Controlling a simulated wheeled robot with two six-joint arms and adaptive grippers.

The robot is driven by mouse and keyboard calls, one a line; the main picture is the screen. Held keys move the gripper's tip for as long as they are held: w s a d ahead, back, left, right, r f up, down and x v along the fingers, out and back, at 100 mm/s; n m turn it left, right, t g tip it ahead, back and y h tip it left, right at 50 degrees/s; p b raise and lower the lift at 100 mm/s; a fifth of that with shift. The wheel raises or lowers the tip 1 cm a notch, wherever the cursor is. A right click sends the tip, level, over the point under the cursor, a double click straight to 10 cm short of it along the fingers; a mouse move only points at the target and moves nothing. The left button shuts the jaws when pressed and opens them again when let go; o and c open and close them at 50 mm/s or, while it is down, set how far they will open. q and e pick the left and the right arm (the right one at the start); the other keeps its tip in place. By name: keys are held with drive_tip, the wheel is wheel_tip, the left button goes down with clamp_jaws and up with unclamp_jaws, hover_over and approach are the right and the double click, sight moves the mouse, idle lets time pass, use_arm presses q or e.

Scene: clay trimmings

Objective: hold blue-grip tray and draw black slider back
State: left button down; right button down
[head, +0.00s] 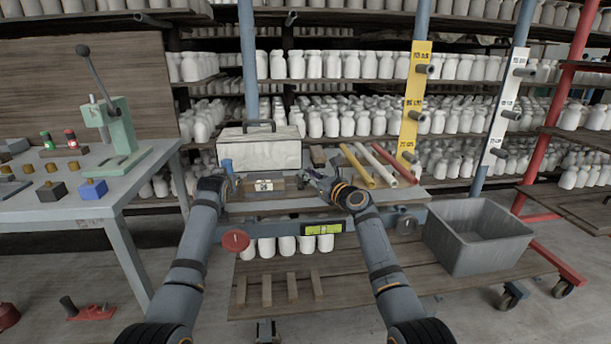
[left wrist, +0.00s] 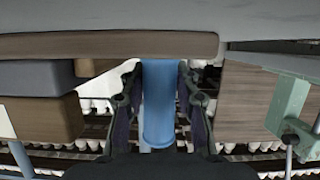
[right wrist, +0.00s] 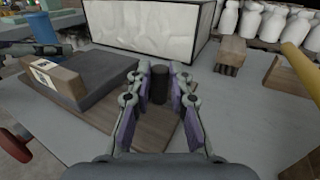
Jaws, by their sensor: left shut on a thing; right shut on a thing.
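The wooden tray (right wrist: 150,128) lies on the grey workbench and carries a dark-topped wooden block (right wrist: 88,72) with a white label. Its blue grip (left wrist: 160,105) stands at the tray's left end in the head view. My left gripper (head: 226,178) is shut on this grip, with one finger on each side of it in the left wrist view. The black slider (right wrist: 159,84) is an upright dark peg at the tray's right part. My right gripper (right wrist: 160,95) is shut on it. In the head view the right gripper (head: 314,178) partly hides the slider.
A white block with a handle (head: 260,150) stands behind the tray. Yellow, white and red rods (head: 378,165) lie right of my right gripper. A small wooden block (right wrist: 231,54) lies close by. A grey bin (head: 470,240) stands at the lower right.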

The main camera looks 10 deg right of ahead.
use_arm(q)
drive_tip(key=shift+a+f, duration=0.2)
drive_tip(key=shift+f, duration=0.1)
use_arm(e)
drive_tip(key=shift+d, duration=0.2)
use_arm(q)
drive_tip(key=shift+d, duration=0.1)
use_arm(e)
drive_tip(key=c, duration=1.2)
unclamp_jaws()
drive_tip(key=v, duration=1.2)
drive_tip(key=shift+s, duration=0.1)
use_arm(q)
drive_tip(key=c, duration=1.4)
unclamp_jaws()
drive_tip(key=o, duration=0.5)
drive_tip(key=shift+w, duration=0.1)
drive_tip(key=shift+r, duration=0.1)
use_arm(e)
drive_tip(key=shift+a, duration=0.1)
